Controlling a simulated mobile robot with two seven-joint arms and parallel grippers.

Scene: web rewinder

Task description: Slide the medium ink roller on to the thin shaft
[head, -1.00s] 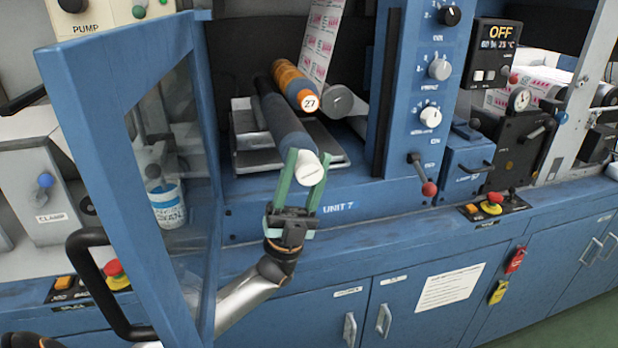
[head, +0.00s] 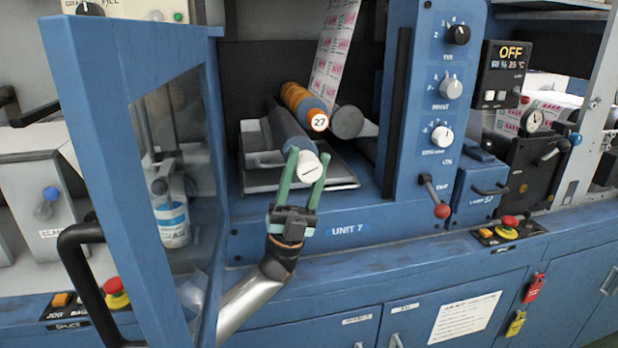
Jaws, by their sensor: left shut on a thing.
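A dark grey roller with a white end face (head: 287,128), which I take to be the medium ink roller, lies lengthwise in the opening of the blue Unit 7 machine. My left gripper (head: 308,154) has its two green fingers on either side of the roller's near end and is shut on it. The roller's far end runs back into the dark recess, beside an orange roller marked 27 (head: 319,122). The thin shaft cannot be made out; any shaft inside or behind the roller is hidden. My right gripper is not in view.
A grey metal tray (head: 340,178) lies under the rollers. A grey roller end (head: 346,122) and the printed web (head: 336,50) are right of the orange roller. An open blue framed door (head: 105,130) stands left of my arm. A red-knobbed lever (head: 441,211) is at right.

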